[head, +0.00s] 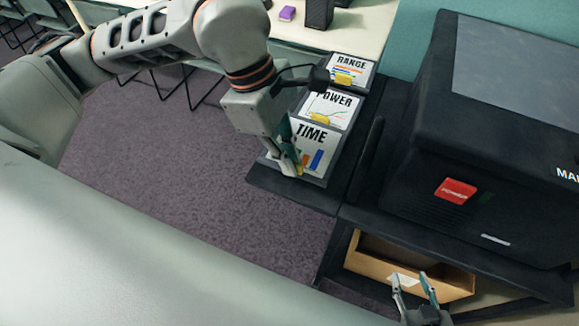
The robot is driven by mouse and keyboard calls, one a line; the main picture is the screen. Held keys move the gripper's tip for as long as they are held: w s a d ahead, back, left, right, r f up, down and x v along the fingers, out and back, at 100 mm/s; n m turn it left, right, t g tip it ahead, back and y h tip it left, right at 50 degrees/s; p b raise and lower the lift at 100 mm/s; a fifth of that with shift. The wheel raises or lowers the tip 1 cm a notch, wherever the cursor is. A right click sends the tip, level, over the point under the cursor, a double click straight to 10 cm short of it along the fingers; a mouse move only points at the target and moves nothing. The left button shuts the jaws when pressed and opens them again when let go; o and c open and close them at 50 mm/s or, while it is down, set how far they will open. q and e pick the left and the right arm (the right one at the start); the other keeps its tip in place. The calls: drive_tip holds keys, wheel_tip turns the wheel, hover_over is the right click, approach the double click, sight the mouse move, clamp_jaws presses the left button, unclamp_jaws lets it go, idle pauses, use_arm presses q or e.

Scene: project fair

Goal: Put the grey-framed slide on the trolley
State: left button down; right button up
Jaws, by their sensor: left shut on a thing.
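Three slides stand in a row on a dark ledge (330,198): TIME (318,137) nearest, POWER (331,104) behind it and RANGE (352,66) farthest. Each has a yellow tab, and their frames look greyish, so I cannot tell for sure which is the grey-framed one. My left gripper (293,168) is shut at the lower left of the TIME slide, by its yellow tab, and covers part of it. My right gripper (415,286) is open and empty in front of a cardboard box. The dark trolley (375,219) carries a large black machine.
The black machine (480,150) with a red label fills the right side. The open cardboard box (375,266) sits on the shelf below it. A pale table (345,28) at the back holds a purple block (287,13) and a black box (319,13).

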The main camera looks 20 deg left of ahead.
use_arm(q)
wheel_tip(320, 180, down, 4)
drive_tip(key=shift+r, duration=0.2)
use_arm(e)
drive_tip(key=shift+s+f, duration=0.1)
drive_tip(key=shift+f, duration=0.05)
use_arm(q)
drive_tip(key=shift+r, duration=0.1)
drive_tip(key=c, duration=2.6)
unclamp_jaws()
drive_tip(key=shift+f, duration=0.25)
drive_tip(key=o, duration=0.4)
use_arm(e)
drive_tip(key=shift+s+f, duration=0.25)
drive_tip(key=shift+s, duration=0.1)
